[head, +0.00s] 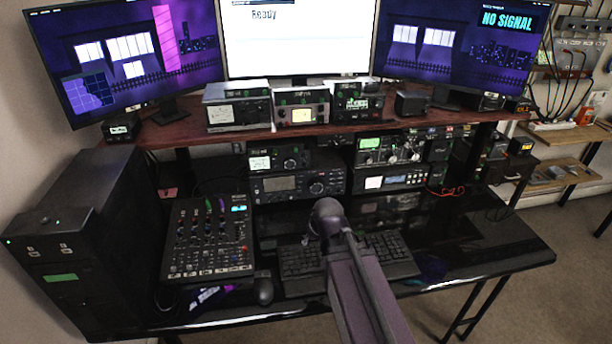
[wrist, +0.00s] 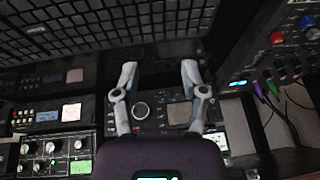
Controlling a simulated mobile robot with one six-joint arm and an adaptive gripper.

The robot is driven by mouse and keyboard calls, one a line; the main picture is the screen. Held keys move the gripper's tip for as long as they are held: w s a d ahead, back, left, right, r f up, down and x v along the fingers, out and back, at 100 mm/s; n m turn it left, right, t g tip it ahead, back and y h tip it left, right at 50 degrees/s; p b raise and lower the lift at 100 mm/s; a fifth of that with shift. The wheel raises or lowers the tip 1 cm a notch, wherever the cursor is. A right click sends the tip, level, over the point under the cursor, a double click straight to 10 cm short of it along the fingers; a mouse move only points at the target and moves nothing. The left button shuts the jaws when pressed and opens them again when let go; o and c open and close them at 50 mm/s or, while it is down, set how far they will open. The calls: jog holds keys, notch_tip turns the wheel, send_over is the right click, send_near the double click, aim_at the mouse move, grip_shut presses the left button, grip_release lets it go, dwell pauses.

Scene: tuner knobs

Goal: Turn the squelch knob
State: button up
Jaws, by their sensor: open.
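My gripper (wrist: 158,72) is open and empty in the wrist view, its two fingers apart in front of a dark radio (wrist: 160,115). That radio has a large round knob (wrist: 141,110) between the fingers, nearer the left one, and a display beside it. The same radio (head: 299,185) stands on the desk in the head view. Another radio with several knobs (wrist: 52,150) is at the wrist view's lower left; it also shows in the head view (head: 390,147). I cannot read any label, so I cannot tell which knob is squelch. My arm hides the gripper in the head view.
A keyboard (head: 300,262) lies in front of the radios, with a mixer (head: 208,240) to the left and a mouse (head: 263,290) between them. A shelf (head: 215,135) above holds more devices. A black computer tower (head: 75,240) stands at left.

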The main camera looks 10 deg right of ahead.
jog(key=w+d+r+m+t+b, duration=0.1)
jog(key=w+r+m+t+b, duration=0.1)
jog(key=w+t+b, duration=0.3)
jog(key=w+d+r+m+t+h+b, duration=0.1)
jog(key=w+r+m+t+b, duration=0.2)
jog(key=w+t+b, duration=0.2)
jog(key=shift+w+d+r+t+b, duration=0.15)
jog(key=shift+w+d+t+b, duration=0.2)
jog(key=shift+w+t, duration=1.85)
jog(key=shift+w+g, duration=0.4)
jog(key=shift+w, duration=0.1)
